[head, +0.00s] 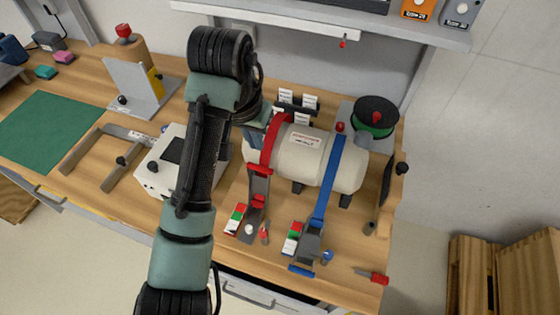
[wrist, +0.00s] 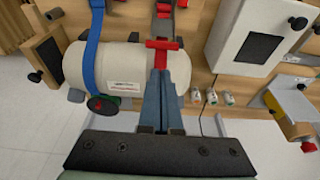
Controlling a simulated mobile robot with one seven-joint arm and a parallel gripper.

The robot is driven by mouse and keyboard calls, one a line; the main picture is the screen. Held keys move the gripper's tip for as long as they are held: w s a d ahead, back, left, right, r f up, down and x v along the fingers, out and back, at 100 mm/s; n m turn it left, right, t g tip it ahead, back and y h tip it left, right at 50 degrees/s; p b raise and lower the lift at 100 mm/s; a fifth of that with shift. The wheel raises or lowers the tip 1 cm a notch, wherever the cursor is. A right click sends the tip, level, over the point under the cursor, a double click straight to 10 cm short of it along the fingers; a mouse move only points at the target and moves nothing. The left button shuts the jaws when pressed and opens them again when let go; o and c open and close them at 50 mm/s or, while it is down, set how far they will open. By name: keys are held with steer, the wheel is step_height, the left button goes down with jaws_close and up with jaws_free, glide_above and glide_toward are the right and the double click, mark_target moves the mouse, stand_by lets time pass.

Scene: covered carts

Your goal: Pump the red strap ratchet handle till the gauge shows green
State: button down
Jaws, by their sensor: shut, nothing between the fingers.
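The red strap (head: 270,142) runs over a cream cylinder (head: 310,155). Its ratchet (head: 258,190) hangs down the front, with a red handle bar (head: 260,169) at the top. The bar also shows in the wrist view (wrist: 162,44). My gripper (head: 262,138) is shut and empty beside the red strap, partly hidden by my arm. In the wrist view its fingertips (wrist: 160,72) point at the bar from just short of it; whether they touch cannot be told. The gauge (head: 236,219) left of the red ratchet shows red, green and white; its reading is too small to tell.
A blue strap (head: 329,180) with its own ratchet (head: 309,243) and gauge (head: 292,238) is to the right. A white box (head: 160,170) stands left, partly behind my arm. A green-rimmed reel (head: 376,118) is behind right. A red-handled tool (head: 374,277) lies at the front right.

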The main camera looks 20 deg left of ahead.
mark_target(260, 166)
steer(key=p+x, duration=0.1)
steer(key=x, duration=0.8)
steer(key=shift+w+a+f+p, duration=0.25)
steer(key=shift+w+f+p, duration=0.05)
steer(key=shift+w+p, duration=0.05)
steer(key=shift+s, duration=0.15)
steer(key=shift+s+r+t, duration=0.25)
steer(key=shift+s+t, duration=0.15)
steer(key=shift+s, duration=0.1)
steer(key=shift+b, duration=0.3)
